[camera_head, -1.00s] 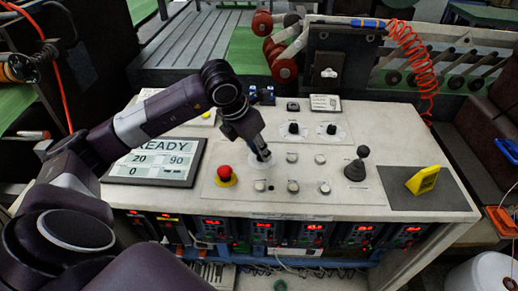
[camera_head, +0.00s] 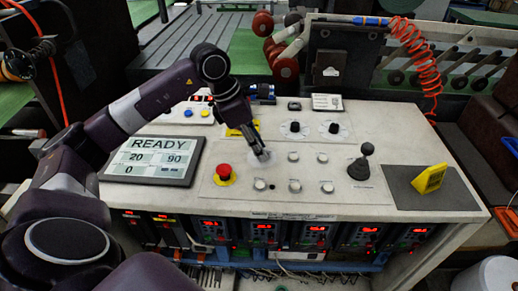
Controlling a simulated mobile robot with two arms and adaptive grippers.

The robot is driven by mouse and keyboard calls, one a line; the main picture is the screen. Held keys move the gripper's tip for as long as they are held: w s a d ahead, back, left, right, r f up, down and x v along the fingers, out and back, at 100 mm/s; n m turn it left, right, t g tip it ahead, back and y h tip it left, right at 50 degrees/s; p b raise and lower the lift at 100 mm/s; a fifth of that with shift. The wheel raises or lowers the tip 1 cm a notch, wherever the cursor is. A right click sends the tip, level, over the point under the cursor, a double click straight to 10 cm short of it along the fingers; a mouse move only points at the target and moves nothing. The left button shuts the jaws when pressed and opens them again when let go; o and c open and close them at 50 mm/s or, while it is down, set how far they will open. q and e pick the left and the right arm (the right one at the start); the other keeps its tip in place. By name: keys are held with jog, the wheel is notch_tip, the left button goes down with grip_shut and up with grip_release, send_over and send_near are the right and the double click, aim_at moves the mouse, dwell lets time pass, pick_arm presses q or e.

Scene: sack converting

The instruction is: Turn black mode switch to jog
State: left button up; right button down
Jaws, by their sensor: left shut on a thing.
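My left gripper (camera_head: 262,154) reaches down from above onto the middle of the pale control panel (camera_head: 212,190). Its fingers are shut on a small black switch, which they largely hide. A pale round plate (camera_head: 254,161) shows around the fingertips. The switch's pointer and the position marks cannot be read. The display screen (camera_head: 155,160) to the left shows READY, 20, 90 and 0. My right gripper is not in view.
A red mushroom button (camera_head: 224,171) stands close left of the fingers. Several small pale buttons (camera_head: 294,186) lie to the right. Two black knobs (camera_head: 295,127) (camera_head: 333,128) sit behind them. A black joystick (camera_head: 361,165) and a yellow block (camera_head: 430,179) stand farther right.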

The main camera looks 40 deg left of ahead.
pick_arm(q)
jog(key=shift+w+a+m+g, duration=0.1)
jog(key=shift+m+g, duration=0.2)
jog(key=shift+m, duration=0.8)
jog(key=shift+h, duration=0.3)
jog(key=o, duration=1.2)
jog(key=shift+c, duration=0.2)
jog(key=shift+r, duration=0.1)
jog(key=v, duration=1.2)
jog(key=shift+w, duration=0.1)
